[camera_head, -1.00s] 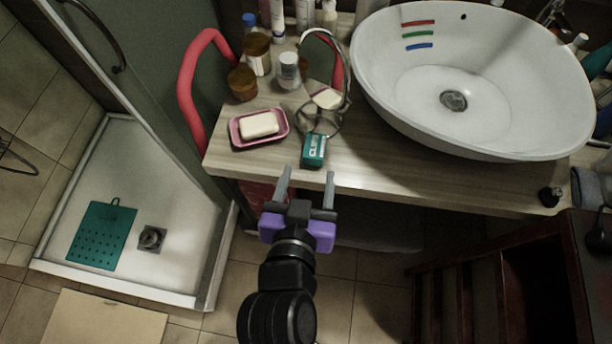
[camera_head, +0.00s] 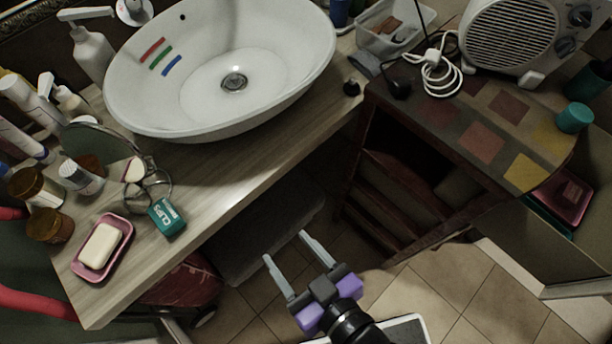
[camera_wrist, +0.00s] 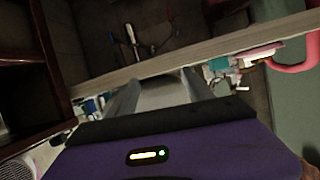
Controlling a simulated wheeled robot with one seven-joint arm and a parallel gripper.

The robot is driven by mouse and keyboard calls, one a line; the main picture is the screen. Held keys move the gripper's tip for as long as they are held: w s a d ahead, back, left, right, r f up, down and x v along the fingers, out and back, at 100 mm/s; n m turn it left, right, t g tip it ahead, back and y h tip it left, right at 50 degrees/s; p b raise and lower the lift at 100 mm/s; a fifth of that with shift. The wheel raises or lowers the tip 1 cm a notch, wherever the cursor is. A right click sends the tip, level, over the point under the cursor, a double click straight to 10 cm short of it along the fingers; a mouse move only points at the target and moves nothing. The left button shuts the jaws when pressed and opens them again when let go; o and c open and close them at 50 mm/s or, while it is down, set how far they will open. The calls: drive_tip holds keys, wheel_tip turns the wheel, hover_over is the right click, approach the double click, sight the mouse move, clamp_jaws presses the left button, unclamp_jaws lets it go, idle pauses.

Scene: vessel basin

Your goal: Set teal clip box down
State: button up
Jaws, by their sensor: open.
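The teal clip box (camera_head: 166,217), with white lettering reading CLIPS, rests on the wooden counter (camera_head: 232,167) near its front edge. It sits right of the pink soap dish and beside the round wire-framed mirror stand. My gripper (camera_head: 286,248) is open and empty. It is in front of the counter, over the floor, to the right of and apart from the box. In the wrist view the gripper fingers (camera_wrist: 160,95) show spread with nothing between them.
A pink dish (camera_head: 118,263) with soap, jars and bottles crowd the counter's left. A white basin (camera_head: 290,95) fills its middle. A dark wooden cabinet (camera_head: 440,150) with a patchwork top stands right, carrying a white heater (camera_head: 510,40) and teal cup (camera_head: 575,117).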

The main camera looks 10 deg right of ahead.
drive_tip(key=s+d+m+h, duration=0.1)
drive_tip(key=s+d, duration=0.2)
drive_tip(key=d, duration=0.2)
drive_tip(key=s+d+r+m+t+h, duration=0.1)
drive_tip(key=s+d, duration=0.1)
drive_tip(key=d, duration=0.4)
drive_tip(key=shift+s+d+r+h, duration=0.25)
drive_tip(key=shift+s+h, duration=0.05)
drive_tip(key=shift+s, duration=0.1)
drive_tip(key=shift+o, duration=0.5)
drive_tip(key=s+d+r+m+t+h, duration=0.1)
drive_tip(key=s+d+r+m+h, duration=0.1)
drive_tip(key=d, duration=0.5)
drive_tip(key=s+r+h, duration=0.1)
drive_tip(key=s+r, duration=0.1)
drive_tip(key=s, duration=0.1)
drive_tip(key=shift+s+d+r, duration=0.3)
drive_tip(key=shift+s+d, duration=0.05)
